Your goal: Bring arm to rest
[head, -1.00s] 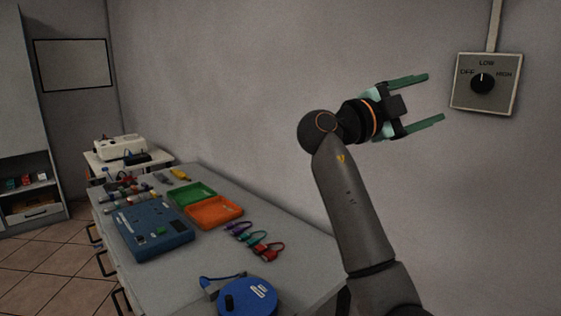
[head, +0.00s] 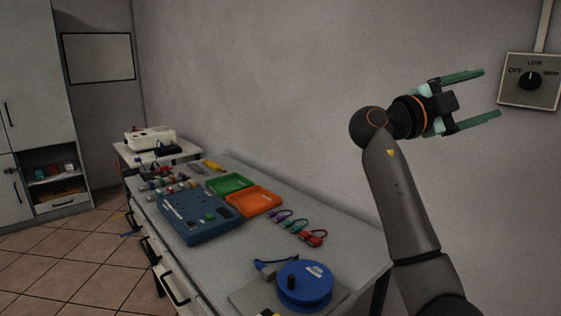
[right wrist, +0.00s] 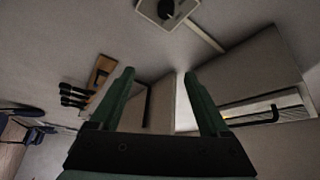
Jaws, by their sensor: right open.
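My right arm rises from the lower right in the head view. Its right gripper (head: 482,96) is open and empty, raised in front of the wall with its fingers pointing right. In the right wrist view the two green fingers (right wrist: 160,88) stand apart with nothing between them. A wall switch box (head: 530,82) with a dial marked OFF, LOW and HIGH is to the right of the fingers, and it appears apart from them. The dial (head: 530,81) points up toward LOW. It also shows at the top of the right wrist view (right wrist: 166,10). My left gripper is not in view.
A long workbench (head: 245,254) bears a blue case (head: 200,216), a green tray (head: 230,184), an orange tray (head: 254,201), coiled coloured cables (head: 297,226) and a blue reel (head: 304,286). A cabinet (head: 32,110) stands at the far left. Tiled floor (head: 80,270) lies open left of the bench.

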